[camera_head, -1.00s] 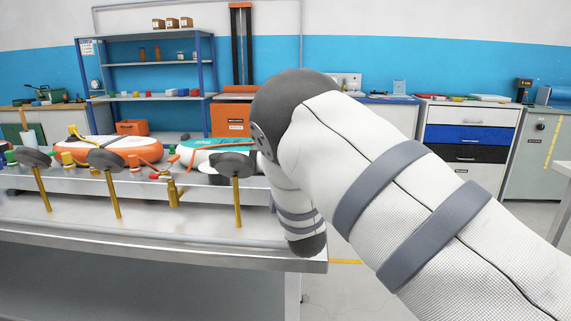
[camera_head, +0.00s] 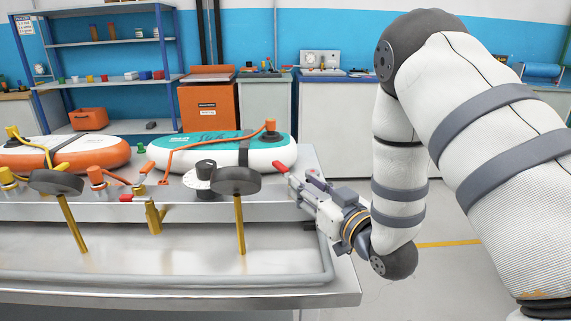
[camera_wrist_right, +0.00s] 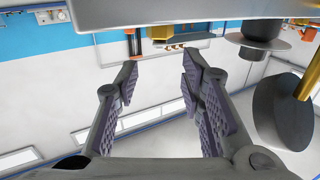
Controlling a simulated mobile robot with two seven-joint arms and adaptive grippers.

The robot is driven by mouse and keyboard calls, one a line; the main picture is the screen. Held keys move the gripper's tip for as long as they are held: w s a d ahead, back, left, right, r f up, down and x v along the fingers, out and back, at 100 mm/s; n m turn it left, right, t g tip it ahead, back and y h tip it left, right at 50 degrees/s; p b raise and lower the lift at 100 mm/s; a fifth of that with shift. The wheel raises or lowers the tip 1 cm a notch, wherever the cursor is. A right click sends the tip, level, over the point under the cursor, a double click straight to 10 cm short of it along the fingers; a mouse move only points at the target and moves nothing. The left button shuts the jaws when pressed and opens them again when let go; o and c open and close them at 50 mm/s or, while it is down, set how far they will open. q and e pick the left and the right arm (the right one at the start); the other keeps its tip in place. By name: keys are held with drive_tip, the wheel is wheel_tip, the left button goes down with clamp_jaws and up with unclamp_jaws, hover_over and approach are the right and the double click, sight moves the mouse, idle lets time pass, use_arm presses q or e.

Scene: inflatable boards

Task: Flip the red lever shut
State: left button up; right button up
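A small red lever (camera_head: 280,166) shows at the right end of the bench's raised ledge, just beyond the fingertips of my right gripper (camera_head: 300,184). Its base is hidden, and I cannot tell whether the gripper touches it. No red lever shows in that view. My left gripper is not in view.
Black handwheels on brass stems (camera_head: 236,181) stand along the bench front; one also shows close beside my right gripper in the wrist view (camera_wrist_right: 284,112). A teal-and-white inflatable board (camera_head: 212,152) and an orange one (camera_head: 62,154) lie behind. Floor is open to the right.

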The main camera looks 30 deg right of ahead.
sight(286, 170)
drive_tip(key=w, duration=0.6)
drive_tip(key=w+b, duration=0.1)
drive_tip(key=w, duration=0.2)
drive_tip(key=shift+w+d+f, duration=0.1)
drive_tip(key=shift+d+f, duration=0.1)
drive_tip(key=shift+d, duration=0.1)
drive_tip(key=shift+w+r, duration=0.15)
drive_tip(key=shift+w, duration=0.25)
clamp_jaws()
